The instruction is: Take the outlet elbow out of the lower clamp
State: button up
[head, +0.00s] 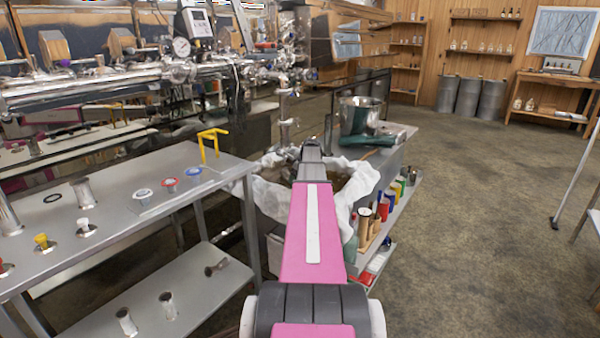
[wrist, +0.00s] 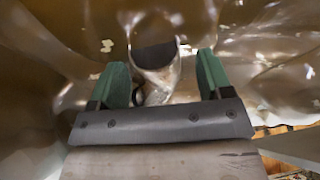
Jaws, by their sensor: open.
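In the wrist view a shiny steel elbow (wrist: 160,76) with a dark round mouth lies ahead of my gripper (wrist: 162,72). My gripper's two green fingers are apart, one on each side of the elbow, with gaps showing. A dark ring-like part shows beside the left finger, but I cannot tell what it is. In the head view a vertical steel pipe (head: 284,108) with fittings comes down just beyond my arm's end. The lower clamp cannot be made out clearly there, and my arm hides most of my gripper.
A basin with a white cloth (head: 268,200) lies under my arm's end. A steel table (head: 110,225) with small fittings stands at the left. A cart with a steel pot (head: 358,115) and coloured bottles is at the right. The floor (head: 470,200) further right is clear.

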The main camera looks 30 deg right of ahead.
jog(key=shift+w+a+f, duration=0.15)
jog(key=shift+w+f, duration=0.05)
jog(key=shift+f, duration=0.3)
